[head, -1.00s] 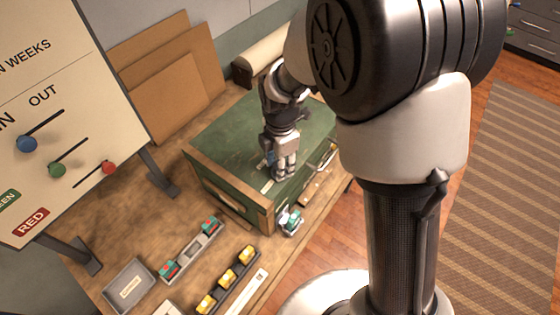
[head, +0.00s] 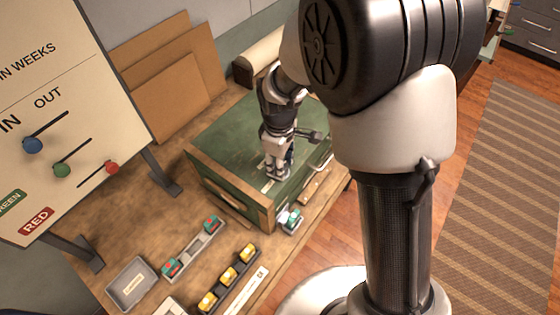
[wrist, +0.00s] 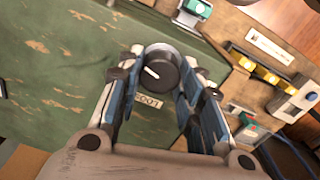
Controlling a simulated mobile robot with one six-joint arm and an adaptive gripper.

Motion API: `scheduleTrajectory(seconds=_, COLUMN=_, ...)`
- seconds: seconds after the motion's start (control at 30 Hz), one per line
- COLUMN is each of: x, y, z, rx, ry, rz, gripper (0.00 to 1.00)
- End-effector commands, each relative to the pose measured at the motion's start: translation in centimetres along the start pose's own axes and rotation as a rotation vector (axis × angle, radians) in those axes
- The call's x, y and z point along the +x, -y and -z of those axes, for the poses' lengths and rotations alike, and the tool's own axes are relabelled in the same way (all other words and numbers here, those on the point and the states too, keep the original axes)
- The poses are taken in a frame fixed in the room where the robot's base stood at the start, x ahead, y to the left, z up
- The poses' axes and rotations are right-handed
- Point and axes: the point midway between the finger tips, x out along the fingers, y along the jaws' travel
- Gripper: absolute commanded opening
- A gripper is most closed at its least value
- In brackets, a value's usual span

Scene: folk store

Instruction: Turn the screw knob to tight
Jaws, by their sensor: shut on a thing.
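The screw knob (wrist: 156,74) is a round black knob with a white pointer line, in the wrist view. It is on the worn green top of a chest (head: 225,135). A small white label (wrist: 148,101) beside it starts with "LOO"; the rest is hidden or blurred. My gripper (wrist: 162,62) points down at the knob, with one fingertip on each side, and is shut on it. In the head view my gripper (head: 275,177) is at the chest's front edge and hides the knob. The pointer slants toward the upper left in the wrist view.
A grey tray (head: 131,284), a rack with teal items (head: 194,249) and a rack with yellow items (head: 229,278) sit on the bench in front. A lettered board (head: 60,110) stands at the left. Cardboard sheets (head: 170,97) lean behind the chest.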

Motion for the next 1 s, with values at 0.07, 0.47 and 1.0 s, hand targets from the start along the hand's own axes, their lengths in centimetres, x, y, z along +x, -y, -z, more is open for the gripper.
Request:
scheduleTrajectory(seconds=0.07, x=-0.06, y=-0.03, z=0.01, rx=0.071, ry=0.001, rz=0.000, gripper=0.10)
scheduleTrajectory(seconds=0.47, x=-0.05, y=-0.10, z=0.02, rx=0.451, ry=0.008, rz=-0.001, gripper=0.10)
scheduleTrajectory(seconds=1.0, x=-0.02, y=-0.18, z=0.00, rx=0.963, ry=0.017, rz=0.000, gripper=0.10)
